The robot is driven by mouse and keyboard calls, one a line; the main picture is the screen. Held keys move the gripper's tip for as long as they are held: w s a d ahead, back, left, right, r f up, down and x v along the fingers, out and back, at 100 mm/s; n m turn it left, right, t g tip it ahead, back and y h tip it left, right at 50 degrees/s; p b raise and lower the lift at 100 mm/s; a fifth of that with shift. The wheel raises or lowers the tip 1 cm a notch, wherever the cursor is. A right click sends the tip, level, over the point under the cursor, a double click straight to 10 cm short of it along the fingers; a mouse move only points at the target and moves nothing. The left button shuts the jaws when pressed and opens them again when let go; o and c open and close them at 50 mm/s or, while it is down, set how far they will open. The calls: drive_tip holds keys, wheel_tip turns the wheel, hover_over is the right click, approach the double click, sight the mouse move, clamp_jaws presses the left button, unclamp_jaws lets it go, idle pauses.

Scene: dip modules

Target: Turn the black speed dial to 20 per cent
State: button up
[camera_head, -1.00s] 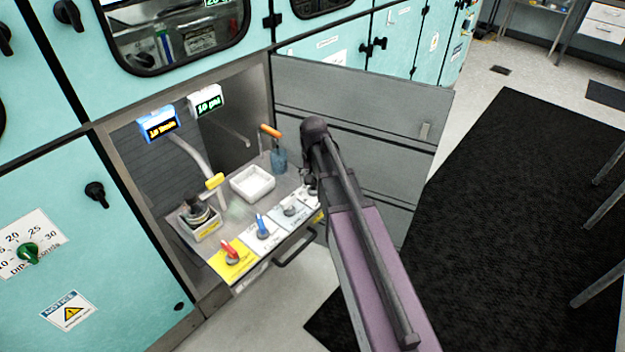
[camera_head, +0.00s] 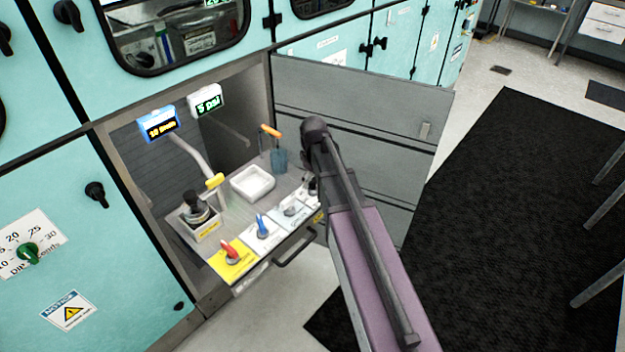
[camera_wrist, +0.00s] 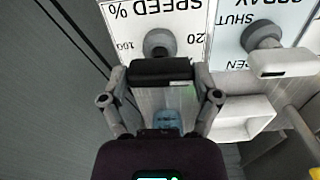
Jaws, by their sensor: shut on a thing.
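The black speed dial shows in the wrist view on a white panel marked SPEED % (camera_wrist: 155,12), seen upside down. It has a grey round hub (camera_wrist: 159,42) and a wide black handle (camera_wrist: 162,71) that points toward the bottom of the picture. The mark 100 is at the left of the hub and 20 at the right. My gripper (camera_wrist: 163,80) is shut on the black handle, with one finger at each end. In the head view my arm hides most of the dial and the gripper, at the far end of the panel row.
A spray valve with a white handle (camera_wrist: 284,62) is close beside the dial. Blue (camera_head: 262,226) and red (camera_head: 231,252) handles stand along the same counter. A white tray (camera_head: 252,195), an orange-handled basket (camera_head: 279,158) and two displays are behind. An open grey door (camera_head: 395,115) stands beyond my arm.

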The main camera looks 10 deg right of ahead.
drive_tip(key=shift+s+n, duration=0.2)
drive_tip(key=shift+n, duration=0.3)
drive_tip(key=o, duration=1)
drive_tip(key=shift+c, duration=0.2)
drive_tip(key=shift+w, duration=0.15)
drive_tip(key=shift+r, duration=0.1)
